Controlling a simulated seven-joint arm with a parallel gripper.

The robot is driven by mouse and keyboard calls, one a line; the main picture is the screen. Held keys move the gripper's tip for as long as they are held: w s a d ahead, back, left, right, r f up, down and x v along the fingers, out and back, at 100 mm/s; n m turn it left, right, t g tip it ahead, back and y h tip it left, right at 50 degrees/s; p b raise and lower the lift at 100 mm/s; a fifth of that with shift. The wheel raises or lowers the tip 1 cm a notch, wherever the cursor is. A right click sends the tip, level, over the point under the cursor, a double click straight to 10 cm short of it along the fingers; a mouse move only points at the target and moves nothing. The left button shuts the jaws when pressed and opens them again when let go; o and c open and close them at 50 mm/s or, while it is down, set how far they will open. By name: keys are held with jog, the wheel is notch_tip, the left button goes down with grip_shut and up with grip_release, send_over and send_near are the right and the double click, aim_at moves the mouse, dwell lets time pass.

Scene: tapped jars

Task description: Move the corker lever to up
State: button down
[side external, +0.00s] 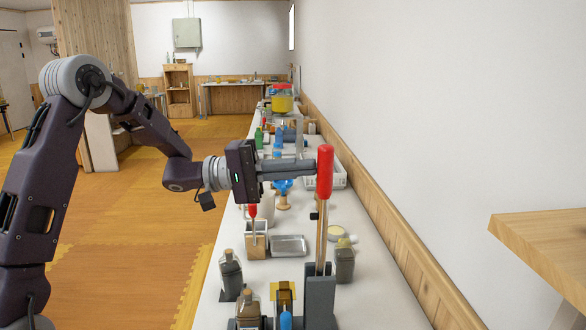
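The corker lever has a long red handle (325,172) on a thin rod (321,235). It stands nearly upright above the dark grey corker body (319,298) at the front of the bench. My gripper (312,170) reaches in from the left, level with the red handle. Its fingers point right and their tips end at the handle, which covers part of them. I cannot tell whether the fingers touch or grip the handle, or how far apart they are.
Dark bottles (231,272) stand left of the corker, and another bottle (344,260) stands behind it to the right. The wall runs along the right, with a wooden shelf (545,240) jutting in.

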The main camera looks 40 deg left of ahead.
jog(key=shift+w+d+r, duration=0.1)
jog(key=shift+d+r, duration=0.1)
jog(key=shift+r, duration=0.05)
jog(key=r+v, duration=0.1)
jog(key=v, duration=1.3)
jog(key=shift+a, duration=0.25)
jog(key=shift+r, duration=0.15)
